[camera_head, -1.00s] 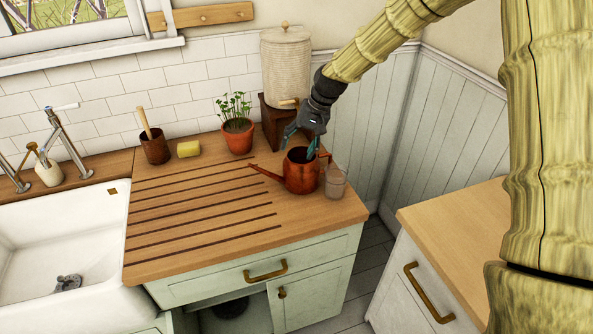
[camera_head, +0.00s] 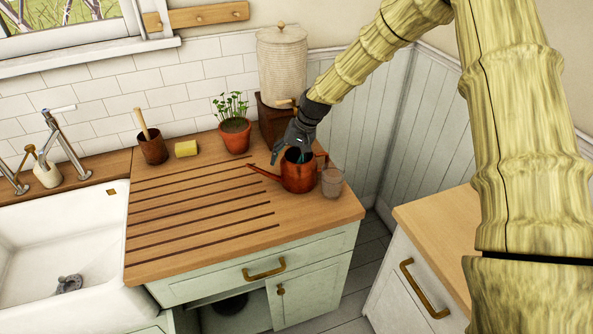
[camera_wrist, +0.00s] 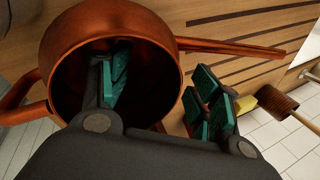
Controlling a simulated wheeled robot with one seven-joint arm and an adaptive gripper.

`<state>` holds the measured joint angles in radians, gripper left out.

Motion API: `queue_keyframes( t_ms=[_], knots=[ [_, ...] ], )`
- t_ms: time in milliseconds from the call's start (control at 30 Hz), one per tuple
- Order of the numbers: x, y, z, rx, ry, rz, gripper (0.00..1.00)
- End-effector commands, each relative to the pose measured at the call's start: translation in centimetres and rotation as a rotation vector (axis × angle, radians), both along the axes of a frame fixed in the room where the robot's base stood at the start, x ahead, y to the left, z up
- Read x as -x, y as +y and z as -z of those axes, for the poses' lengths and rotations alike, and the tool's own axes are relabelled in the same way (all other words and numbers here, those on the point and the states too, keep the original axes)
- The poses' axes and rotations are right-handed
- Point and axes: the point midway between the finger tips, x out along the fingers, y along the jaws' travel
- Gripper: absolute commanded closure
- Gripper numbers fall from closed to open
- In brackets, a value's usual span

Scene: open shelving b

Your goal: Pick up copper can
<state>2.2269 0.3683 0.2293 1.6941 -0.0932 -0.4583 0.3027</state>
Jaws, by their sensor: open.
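The copper can (camera_head: 299,179) is a small watering can with a long spout pointing left. It stands upright on the wooden counter near its right end. My gripper (camera_head: 288,155) is at the can from above, open, with its jaws astride the can's wall. In the wrist view, one teal-padded finger of my gripper (camera_wrist: 165,92) reaches inside the can's opening and the other is outside, beside the spout. The copper can (camera_wrist: 60,45) fills the upper left there, its handle at the left edge. I cannot tell whether either pad touches the wall.
A clear glass (camera_head: 332,181) stands close to the can's right side. A potted plant (camera_head: 235,137) and a wooden box (camera_head: 270,125) bearing a lidded jar (camera_head: 284,72) stand behind. A sponge (camera_head: 186,149) and a brown pot (camera_head: 152,149) are farther left. The grooved counter's left part is clear.

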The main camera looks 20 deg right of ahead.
Motion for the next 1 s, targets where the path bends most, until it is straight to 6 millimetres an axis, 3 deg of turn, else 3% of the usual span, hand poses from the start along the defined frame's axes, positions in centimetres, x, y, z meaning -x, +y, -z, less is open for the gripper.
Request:
queue_keyframes(
  t_ms=[433,833,867,1000],
  knots=[
    [-0.5,1.5,4.0,0.000,0.003,0.000,0.37],
    [-0.7,1.8,4.8,0.000,0.001,0.000,0.37],
    [-0.7,1.8,4.8,0.000,0.001,0.000,0.39],
    [-0.7,1.8,4.7,0.000,0.001,0.000,0.65]
  ],
)
